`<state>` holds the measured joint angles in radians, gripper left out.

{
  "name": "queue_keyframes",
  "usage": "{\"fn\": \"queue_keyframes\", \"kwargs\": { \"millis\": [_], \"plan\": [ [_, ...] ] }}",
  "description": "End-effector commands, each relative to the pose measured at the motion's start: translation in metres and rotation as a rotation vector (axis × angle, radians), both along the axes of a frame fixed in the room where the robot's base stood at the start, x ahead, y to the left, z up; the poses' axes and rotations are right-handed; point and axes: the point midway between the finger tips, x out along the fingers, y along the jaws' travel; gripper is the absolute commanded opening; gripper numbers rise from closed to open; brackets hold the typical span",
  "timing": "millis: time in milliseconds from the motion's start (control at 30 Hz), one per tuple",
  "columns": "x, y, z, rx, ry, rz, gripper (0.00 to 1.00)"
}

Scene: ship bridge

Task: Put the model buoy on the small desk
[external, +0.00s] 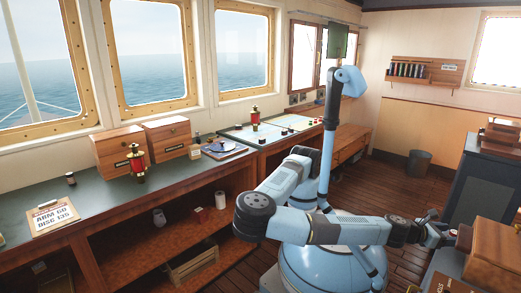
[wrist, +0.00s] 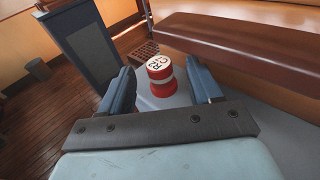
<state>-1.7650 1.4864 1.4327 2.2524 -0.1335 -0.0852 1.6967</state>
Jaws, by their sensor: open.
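A small red and white round object, which looks like the model buoy (wrist: 159,70), stands on a blue-grey surface (wrist: 180,98) in the wrist view. Its pale top carries dark letters. My gripper (wrist: 161,78) is open, with one finger on each side of the buoy in the picture; I cannot tell whether they touch it. In the external view my gripper (external: 446,232) is at the lower right, beside a reddish object that seems to be the buoy (external: 464,238). Which piece of furniture is the small desk is not clear from these frames.
A wooden box (external: 494,253) stands right of my gripper. A dark blue-grey cabinet (external: 478,185) stands behind it. A long counter (external: 100,188) under the windows holds wooden boxes, a clipboard and a red lantern-like object (external: 137,160). A bin (external: 419,164) stands on the floor.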

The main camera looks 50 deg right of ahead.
Motion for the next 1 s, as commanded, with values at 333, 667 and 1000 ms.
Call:
{"fn": "queue_keyframes", "kwargs": {
  "millis": [333,667,1000],
  "plan": [
    [-0.0004,0.0000,0.0000,0.000,0.000,-0.001,0.51],
    [-0.0004,0.0001,0.0000,0.000,0.000,-0.001,0.19],
    [-0.0004,0.0001,0.0001,0.000,0.000,-0.001,0.00]
  ]
}}
